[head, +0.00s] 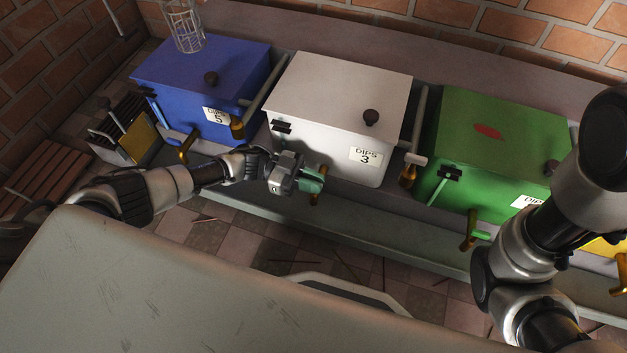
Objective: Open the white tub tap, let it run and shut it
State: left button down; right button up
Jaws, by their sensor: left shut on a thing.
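The white tub (338,98) stands in the middle of the row, with a label reading DIPS 3 and a dark knob on its lid. Its brass tap (316,198) sits low on the front, partly hidden by my gripper. My left gripper (311,183) is in front of the white tub's lower edge, shut on the tap's handle, which is mostly hidden between the fingers. Whether liquid runs from the tap cannot be made out. My right arm comes in at the right, in front of the green tub; its gripper is out of the picture.
A blue tub (205,80) labelled DIPS 5 stands left and a green tub (490,140) right, each with a brass tap. A wire basket (186,28) is at the back left. A wooden slatted bench (45,180) is far left. Thin sticks lie on the tiled floor.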

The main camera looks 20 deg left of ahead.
pick_arm(q)
jog(key=c, duration=1.2)
grip_release()
jog(key=shift+o, duration=0.2)
jog(key=a+p, duration=0.2)
jog(key=a, duration=0.9)
jog(key=shift+w, duration=0.25)
jog(key=shift+f, duration=0.1)
